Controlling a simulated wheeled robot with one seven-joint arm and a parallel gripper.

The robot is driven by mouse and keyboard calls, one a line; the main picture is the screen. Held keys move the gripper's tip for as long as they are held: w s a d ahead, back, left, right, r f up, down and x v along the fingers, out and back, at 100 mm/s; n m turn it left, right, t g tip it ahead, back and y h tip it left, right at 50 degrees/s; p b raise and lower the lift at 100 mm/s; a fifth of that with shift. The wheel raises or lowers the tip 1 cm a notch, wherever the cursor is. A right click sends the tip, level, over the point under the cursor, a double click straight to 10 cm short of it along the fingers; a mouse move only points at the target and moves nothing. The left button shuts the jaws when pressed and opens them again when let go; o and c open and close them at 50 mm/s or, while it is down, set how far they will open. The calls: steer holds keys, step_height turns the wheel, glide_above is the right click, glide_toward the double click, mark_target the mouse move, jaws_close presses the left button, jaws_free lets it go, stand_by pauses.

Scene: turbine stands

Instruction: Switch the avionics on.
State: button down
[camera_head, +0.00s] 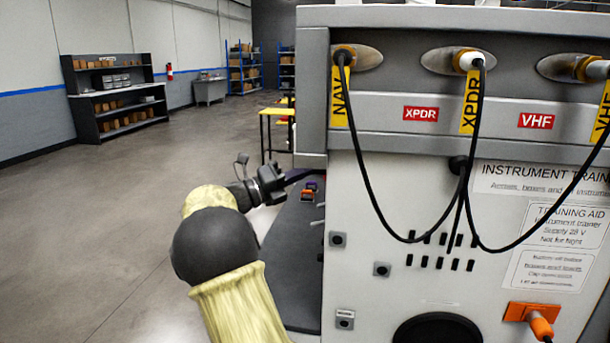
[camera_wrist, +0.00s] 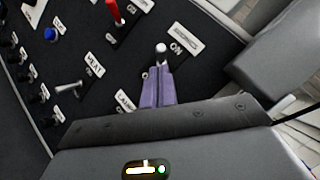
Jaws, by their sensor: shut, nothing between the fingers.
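In the wrist view, a toggle switch with a white tip (camera_wrist: 161,48) stands on the black panel (camera_wrist: 115,65), beside an ON mark and a white label (camera_wrist: 185,36) whose blurred lettering looks like avionics. My gripper (camera_wrist: 160,70) is shut and empty, its two purple fingers side by side. The fingertips are right at the switch's base side; whether they touch it I cannot tell. The way its lever leans is hard to tell. In the head view, my gripper (camera_head: 298,176) is over the dark side panel (camera_head: 285,262), left of the trainer cabinet; the switch is not discernible there.
A red switch (camera_wrist: 114,12), a silver toggle (camera_wrist: 68,88), a blue button (camera_wrist: 51,33) and several black knobs lie close by on the panel. The cabinet (camera_head: 400,285) with hanging black cables (camera_head: 372,200) stands right of my arm. Open floor (camera_head: 100,230) lies to the left.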

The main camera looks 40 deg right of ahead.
steer(key=s+b+v, duration=0.2)
steer(key=b+v, duration=0.1)
steer(key=v, duration=0.9)
steer(key=shift+w+a+b, duration=0.25)
steer(key=shift+a+b, duration=0.05)
steer(key=shift+a, duration=0.25)
steer(key=shift+w+d, duration=0.1)
